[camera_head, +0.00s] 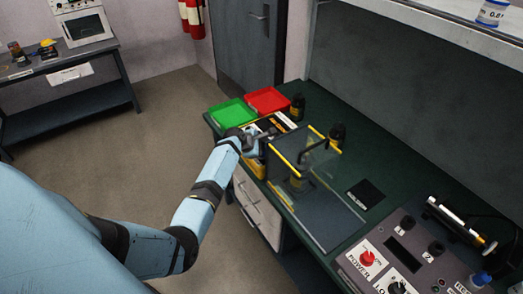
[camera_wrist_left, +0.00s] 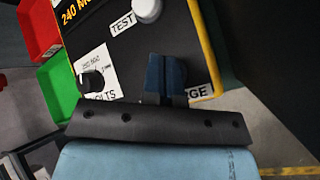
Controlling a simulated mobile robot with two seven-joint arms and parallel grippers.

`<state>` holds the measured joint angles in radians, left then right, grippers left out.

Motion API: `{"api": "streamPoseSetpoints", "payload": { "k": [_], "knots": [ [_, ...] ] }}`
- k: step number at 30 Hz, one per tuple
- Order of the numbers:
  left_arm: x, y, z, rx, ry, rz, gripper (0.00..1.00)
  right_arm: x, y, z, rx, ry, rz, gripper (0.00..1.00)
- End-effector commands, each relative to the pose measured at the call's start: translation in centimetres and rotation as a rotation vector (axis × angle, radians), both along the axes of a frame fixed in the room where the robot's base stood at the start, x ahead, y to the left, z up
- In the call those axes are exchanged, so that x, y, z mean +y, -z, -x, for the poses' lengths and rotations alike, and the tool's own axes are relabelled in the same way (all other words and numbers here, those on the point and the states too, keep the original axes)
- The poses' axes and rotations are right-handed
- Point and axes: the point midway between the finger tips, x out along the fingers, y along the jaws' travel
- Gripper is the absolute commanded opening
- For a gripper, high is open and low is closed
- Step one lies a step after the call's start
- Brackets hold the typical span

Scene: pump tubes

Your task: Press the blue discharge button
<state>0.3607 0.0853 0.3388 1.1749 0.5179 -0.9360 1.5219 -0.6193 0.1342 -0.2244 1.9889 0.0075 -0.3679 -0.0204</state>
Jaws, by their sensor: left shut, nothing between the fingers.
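A black test box with yellow edges stands on the green bench in the head view (camera_head: 283,122); its face fills much of the left wrist view (camera_wrist_left: 205,40). The face carries a white button (camera_wrist_left: 147,10) marked TEST, a black knob (camera_wrist_left: 91,80) and a label ending in "GE" (camera_wrist_left: 197,91). My left gripper (camera_head: 270,133) is at this box, its fingers shut and empty. In the left wrist view the dark blue fingers (camera_wrist_left: 166,56) cover part of that label. I cannot make out the discharge button; the fingers may hide it. My right gripper is not in view.
A clear guard with yellow edges (camera_head: 277,158) stands close to my left gripper. Green (camera_head: 232,112) and red (camera_head: 268,99) trays and dark bottles (camera_head: 297,107) are near the box. A control panel (camera_head: 405,247) with a red knob stands at lower right.

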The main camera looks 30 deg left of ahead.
Motion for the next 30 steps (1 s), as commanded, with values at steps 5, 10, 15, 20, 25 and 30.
{"api": "streamPoseSetpoints", "payload": {
  "k": [5, 10, 15, 20, 25, 30],
  "knots": [
    [0.0, -0.3, 0.0, -0.001, -0.001, 0.000, 0.00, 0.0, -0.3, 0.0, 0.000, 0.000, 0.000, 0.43],
    [0.0, -0.3, -0.1, -0.002, -0.001, 0.000, 0.00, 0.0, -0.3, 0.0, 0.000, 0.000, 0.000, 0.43],
    [0.1, -1.2, -0.1, -0.003, -0.001, 0.000, 0.00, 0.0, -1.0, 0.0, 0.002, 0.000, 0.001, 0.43],
    [0.1, -2.7, -0.1, -0.003, -0.001, 0.000, 0.00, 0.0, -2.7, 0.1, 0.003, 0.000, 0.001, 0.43],
    [0.1, -3.8, -0.1, -0.004, 0.000, -0.002, 0.00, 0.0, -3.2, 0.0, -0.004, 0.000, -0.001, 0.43],
    [0.1, -5.2, -0.1, -0.003, 0.000, -0.001, 0.00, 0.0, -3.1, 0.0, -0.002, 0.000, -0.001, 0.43]
  ]
}}
